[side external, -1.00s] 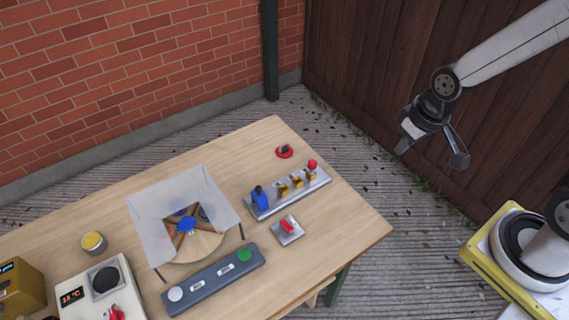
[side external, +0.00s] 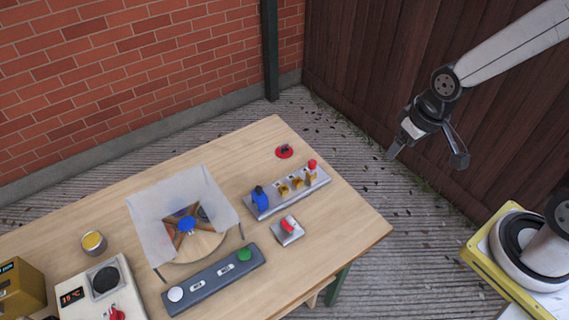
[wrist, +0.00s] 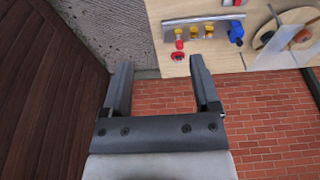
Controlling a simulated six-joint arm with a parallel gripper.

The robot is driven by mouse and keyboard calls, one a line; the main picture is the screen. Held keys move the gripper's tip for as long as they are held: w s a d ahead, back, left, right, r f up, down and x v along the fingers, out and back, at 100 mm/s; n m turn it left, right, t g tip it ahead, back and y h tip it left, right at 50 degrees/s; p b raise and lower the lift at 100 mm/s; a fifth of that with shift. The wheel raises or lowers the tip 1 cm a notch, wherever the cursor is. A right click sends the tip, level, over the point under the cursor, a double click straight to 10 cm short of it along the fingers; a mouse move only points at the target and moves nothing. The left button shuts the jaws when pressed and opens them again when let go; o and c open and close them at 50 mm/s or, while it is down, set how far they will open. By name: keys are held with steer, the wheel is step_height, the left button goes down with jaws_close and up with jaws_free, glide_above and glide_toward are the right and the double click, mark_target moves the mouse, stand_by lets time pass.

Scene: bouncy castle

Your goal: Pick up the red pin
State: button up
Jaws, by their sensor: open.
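A red pin (side external: 312,164) with a round red head stands upright at the right end of a grey metal rail (side external: 262,212) on the wooden table. In the wrist view the red pin (wrist: 179,43) shows at the left end of the rail, beyond the fingertips. My gripper (side external: 425,158) is open and empty, high up and to the right of the table, apart from the pin. Its two spread fingers also show in the wrist view (wrist: 159,62), with nothing between them.
The rail also carries a blue part (side external: 260,198) and yellow brackets (side external: 284,189). A clear-shielded spinner (side external: 200,243) stands left. The table's right end (side external: 355,225) is bare.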

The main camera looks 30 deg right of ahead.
steer(key=shift+w, duration=0.1)
steer(key=m+g, duration=0.3)
steer(key=m, duration=1.6)
glide_above(313, 161)
steer(key=f, duration=1.6)
steer(key=shift+s+a, duration=0.2)
steer(key=shift+s, duration=0.05)
steer(key=shift+w+a+f+m, duration=0.1)
steer(key=shift+w+f+m, duration=0.1)
steer(key=shift+f+m, duration=0.2)
steer(key=shift+f, duration=1.3)
steer(key=shift+f, duration=0.1)
steer(key=shift+d+f, duration=0.2)
steer(key=shift+f, duration=2.25)
